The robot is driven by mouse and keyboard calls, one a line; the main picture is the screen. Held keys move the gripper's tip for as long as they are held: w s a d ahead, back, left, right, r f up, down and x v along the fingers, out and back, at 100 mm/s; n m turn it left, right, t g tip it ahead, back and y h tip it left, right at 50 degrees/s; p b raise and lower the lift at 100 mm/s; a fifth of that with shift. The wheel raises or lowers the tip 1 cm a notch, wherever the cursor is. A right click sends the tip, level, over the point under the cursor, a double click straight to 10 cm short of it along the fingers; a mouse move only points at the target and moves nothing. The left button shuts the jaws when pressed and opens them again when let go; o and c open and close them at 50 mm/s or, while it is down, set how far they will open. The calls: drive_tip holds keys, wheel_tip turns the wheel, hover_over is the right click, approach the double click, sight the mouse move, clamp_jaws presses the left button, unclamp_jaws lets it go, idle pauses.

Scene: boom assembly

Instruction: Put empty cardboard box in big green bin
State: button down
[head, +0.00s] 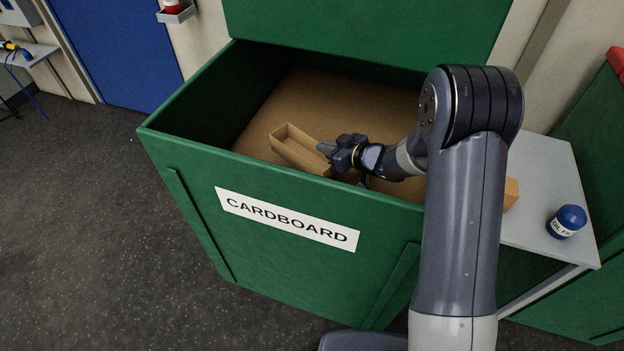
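The big green bin (190,195) stands open, with a white CARDBOARD label on its front. An empty, open-topped cardboard box (296,152) is inside the bin's opening, near the front wall. It is long and narrow, and lies at an angle. My gripper (328,150) is at the box's right end, its visible finger overlapping that end. The other finger is not clearly seen, so I cannot tell whether it is closed on the box. I also cannot tell whether the box touches the brown surface (345,105) under it.
A grey side table (545,185) stands right of the bin, with a blue oil filter can (567,221) and a partly hidden brown box (511,194) on it. The bin's raised green lid (370,30) is behind. The floor at left is clear.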

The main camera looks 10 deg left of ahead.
wheel_tip(320, 180, down, 10)
drive_tip(key=shift+r, duration=0.1)
idle(0.4)
drive_tip(key=shift+f, duration=0.25)
drive_tip(key=c, duration=1.7)
unclamp_jaws()
drive_tip(key=shift+r, duration=0.1)
drive_tip(key=shift+r, duration=0.15)
drive_tip(key=v, duration=0.7)
drive_tip(key=shift+s+d+r+b, duration=0.1)
drive_tip(key=shift+d+b, duration=0.15)
drive_tip(key=shift+b, duration=0.1)
